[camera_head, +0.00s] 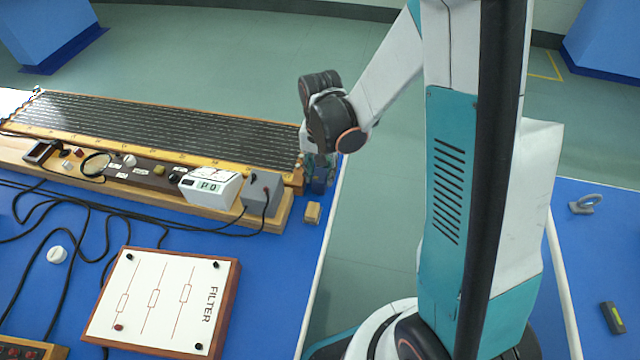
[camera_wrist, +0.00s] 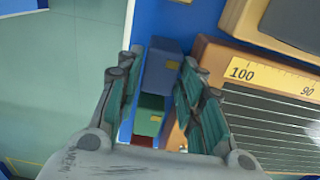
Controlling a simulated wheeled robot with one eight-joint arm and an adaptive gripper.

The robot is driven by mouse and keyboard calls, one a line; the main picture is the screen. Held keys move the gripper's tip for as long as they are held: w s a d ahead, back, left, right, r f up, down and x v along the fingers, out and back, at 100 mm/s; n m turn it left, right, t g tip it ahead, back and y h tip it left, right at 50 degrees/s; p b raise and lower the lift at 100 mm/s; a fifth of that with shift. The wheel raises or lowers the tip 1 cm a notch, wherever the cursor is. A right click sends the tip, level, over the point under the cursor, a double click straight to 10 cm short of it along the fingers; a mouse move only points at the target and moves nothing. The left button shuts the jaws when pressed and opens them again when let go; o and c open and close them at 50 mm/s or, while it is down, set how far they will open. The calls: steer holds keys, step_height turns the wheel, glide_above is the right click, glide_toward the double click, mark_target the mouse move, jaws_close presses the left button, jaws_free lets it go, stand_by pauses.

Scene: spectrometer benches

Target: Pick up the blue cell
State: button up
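The blue cell (camera_wrist: 162,68) is a dark blue block in the wrist view, in line with a green block (camera_wrist: 151,112) and a red one (camera_wrist: 142,140), at the bench edge. My gripper (camera_wrist: 160,58) is open, with one finger on each side of the blue cell. A narrow gap shows on the left; the right finger is very close to the cell, and I cannot tell if it touches. In the head view my gripper (camera_head: 319,170) points down at the bench edge, and a dark blue part (camera_head: 321,184) shows below it; the other blocks are hidden there.
The long ruled board (camera_head: 160,125) with its wooden scale lies just left of my gripper. A grey box (camera_head: 262,194) and a small tan block (camera_head: 313,213) are close by. The white FILTER panel (camera_head: 160,300) and black cables lie nearer.

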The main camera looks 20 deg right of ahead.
steer(key=c, duration=0.8)
